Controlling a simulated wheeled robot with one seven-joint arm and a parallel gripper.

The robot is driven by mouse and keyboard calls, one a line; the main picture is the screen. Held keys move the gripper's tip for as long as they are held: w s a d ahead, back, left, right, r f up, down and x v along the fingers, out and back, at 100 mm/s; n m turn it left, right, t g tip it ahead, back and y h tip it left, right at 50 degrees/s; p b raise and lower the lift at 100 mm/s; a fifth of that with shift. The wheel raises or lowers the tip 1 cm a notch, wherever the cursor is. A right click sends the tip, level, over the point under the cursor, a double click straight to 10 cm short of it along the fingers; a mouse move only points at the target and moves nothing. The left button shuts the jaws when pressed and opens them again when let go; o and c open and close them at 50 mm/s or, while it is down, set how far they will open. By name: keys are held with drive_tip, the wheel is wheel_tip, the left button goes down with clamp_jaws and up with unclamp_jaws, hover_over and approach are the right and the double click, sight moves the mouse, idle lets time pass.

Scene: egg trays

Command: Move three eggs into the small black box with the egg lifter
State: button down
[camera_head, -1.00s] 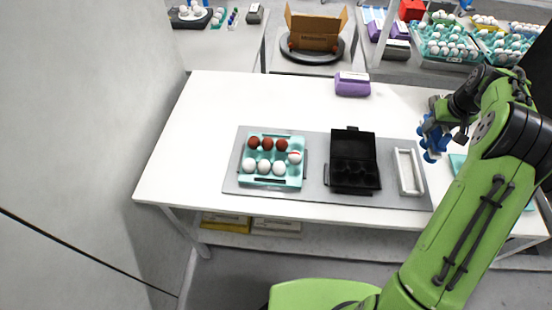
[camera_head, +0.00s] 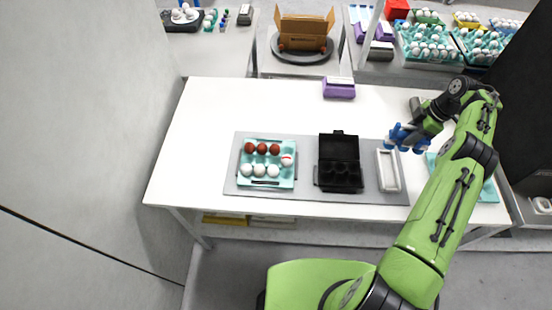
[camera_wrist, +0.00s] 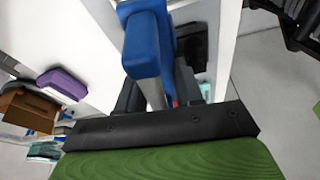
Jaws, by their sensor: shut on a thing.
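A teal egg tray (camera_head: 292,178) stands on the grey mat, holding brown eggs (camera_head: 262,149) in its far row and white eggs (camera_head: 259,170) in its near row, plus one white egg with a red mark (camera_head: 286,160) at right. The small black box (camera_head: 339,148) stands open to its right, lid raised, and its cups look empty. My gripper (camera_head: 421,125) is shut on the blue egg lifter (camera_head: 406,137), held above the table right of the box. In the wrist view the blue lifter (camera_wrist: 142,45) fills the upper middle and hides the fingertips.
A white rectangular tray (camera_head: 379,172) lies right of the black box on the grey mat (camera_head: 231,185). A purple carton (camera_head: 339,90) stands at the table's far edge. A teal tray (camera_head: 488,191) lies at the right end. The table's far left is clear.

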drive_tip(key=shift+a+f+n, duration=0.1)
drive_tip(key=shift+f+n, duration=0.1)
drive_tip(key=shift+n, duration=0.7)
drive_tip(key=s+a+f+b, duration=0.1)
drive_tip(key=a+b, duration=0.8)
drive_tip(key=a, duration=1.4)
drive_tip(key=s+a+b, duration=0.3)
drive_tip(key=a+b, duration=0.6)
drive_tip(key=a, duration=1.5)
drive_tip(key=shift+s+a+f+b, duration=0.2)
drive_tip(key=shift+s+f+b, duration=0.15)
drive_tip(key=shift+b, duration=0.05)
drive_tip(key=shift+f+b, duration=2.7)
drive_tip(key=shift+f, duration=0.85)
